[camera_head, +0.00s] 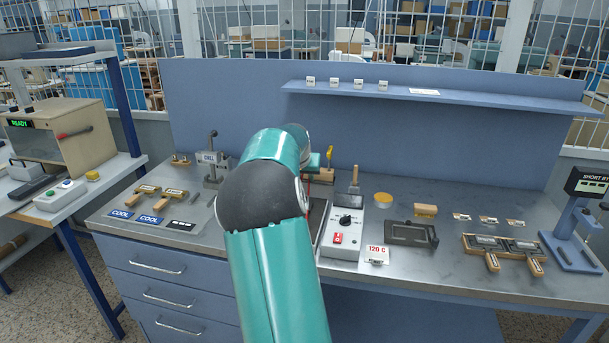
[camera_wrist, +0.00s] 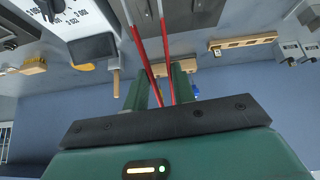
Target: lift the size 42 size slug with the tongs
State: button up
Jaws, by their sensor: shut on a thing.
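My gripper (camera_wrist: 158,70) is shut on the red-handled tongs (camera_wrist: 149,72) in the wrist view. The two metal legs of the tongs run out past the top edge, so their tips are hidden. Several small white number pieces (camera_head: 335,82) stand on the blue shelf. Small light pieces (camera_head: 488,220) also lie in a row on the bench at right. I cannot tell which is the size 42 slug.
A controller box with a dial (camera_head: 344,224) stands right of my arm. A dark tray (camera_head: 409,234), a yellow tin (camera_head: 383,197) and wooden-handled tools (camera_head: 495,245) lie further right. COOL plates (camera_head: 151,219) are at left. Bare bench shows around the dark tray.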

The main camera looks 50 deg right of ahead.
grip_shut()
notch_tip(320, 180, up, 12)
dwell(0.7)
jog(key=shift+w, duration=0.1)
